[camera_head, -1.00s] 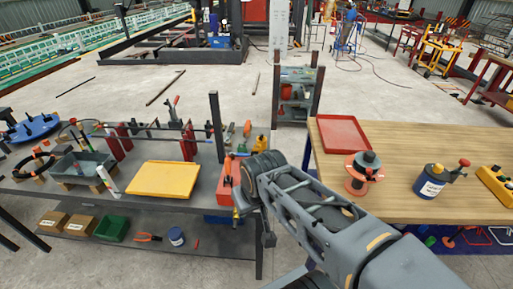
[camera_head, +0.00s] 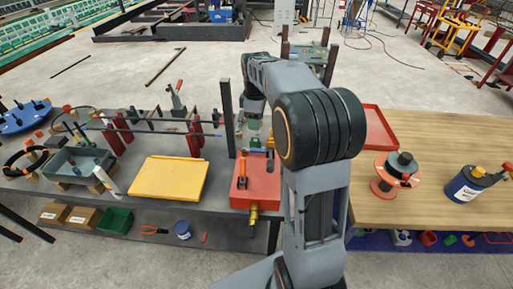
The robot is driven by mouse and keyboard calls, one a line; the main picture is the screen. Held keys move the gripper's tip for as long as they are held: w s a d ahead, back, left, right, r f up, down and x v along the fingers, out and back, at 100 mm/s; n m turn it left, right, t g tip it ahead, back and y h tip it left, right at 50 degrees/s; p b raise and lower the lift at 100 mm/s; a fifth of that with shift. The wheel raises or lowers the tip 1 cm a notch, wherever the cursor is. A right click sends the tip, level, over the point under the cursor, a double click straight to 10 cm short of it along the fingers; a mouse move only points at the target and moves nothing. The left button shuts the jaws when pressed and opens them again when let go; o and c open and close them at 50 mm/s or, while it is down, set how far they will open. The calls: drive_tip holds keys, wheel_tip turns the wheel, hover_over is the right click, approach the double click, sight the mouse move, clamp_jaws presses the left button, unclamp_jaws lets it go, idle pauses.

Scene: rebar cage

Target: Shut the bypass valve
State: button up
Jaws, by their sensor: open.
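A red box-shaped unit (camera_head: 262,190) sits at the right end of the grey bench. A brass-yellow valve-like fitting (camera_head: 253,214) sticks out of its front, and a small dark lever-like part (camera_head: 242,172) stands on its top left. No label marks either as the bypass valve, and I cannot tell its setting. My arm rises in front and bends over toward the bench. My gripper (camera_head: 254,122) hangs small and partly unclear beyond the red unit, apart from the brass fitting. It is open, and I see nothing held in it.
A dark upright post (camera_head: 227,118) stands close left of my gripper. A wooden table (camera_head: 430,200) on the right bears a red tray (camera_head: 378,128), a spool (camera_head: 390,178) and a blue can (camera_head: 465,186).

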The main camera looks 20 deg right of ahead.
sight(257, 150)
drive_tip(key=shift+n, duration=0.6)
drive_tip(key=f, duration=0.5)
drive_tip(key=w+d+f, duration=0.1)
drive_tip(key=f, duration=0.4)
drive_tip(key=w+f, duration=0.1)
drive_tip(key=f, duration=0.4)
drive_tip(key=shift+d, duration=0.2)
drive_tip(key=shift+c, duration=0.2)
clamp_jaws()
